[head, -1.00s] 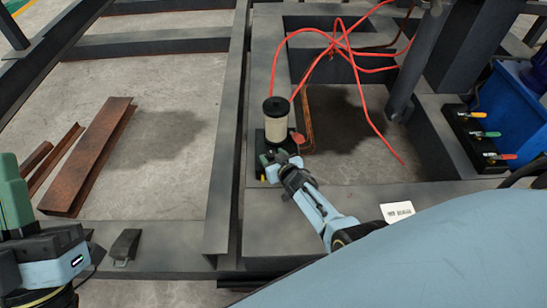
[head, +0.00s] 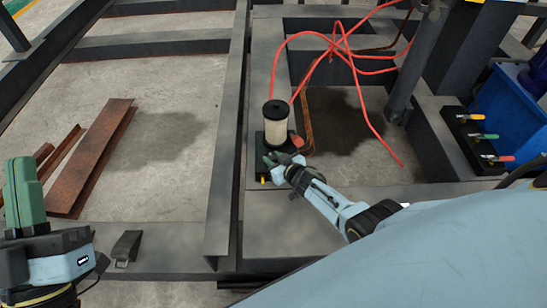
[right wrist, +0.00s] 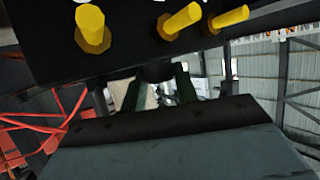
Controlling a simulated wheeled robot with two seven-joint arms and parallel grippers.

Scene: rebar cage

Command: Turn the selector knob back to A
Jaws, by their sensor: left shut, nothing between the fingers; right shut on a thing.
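The unit with the pale canister (head: 276,127) and black cap stands on a dark base on the steel frame. My right gripper (head: 271,160) is at the front of this base, its green fingers (right wrist: 160,90) shut on a small dark part that I take for the selector knob (right wrist: 158,72). The fingers hide most of the knob, and no A mark or pointer is readable. Yellow fittings (right wrist: 92,28) show on the dark block in the right wrist view. My left gripper (head: 24,192) is shut and empty at the left edge, far from the unit.
Red hoses (head: 352,50) loop behind the canister. A block with coloured handles (head: 475,137) stands at the right beside a blue box (head: 510,105). Rusty steel pieces (head: 95,150) lie on the floor at left. Dark beams surround open gaps.

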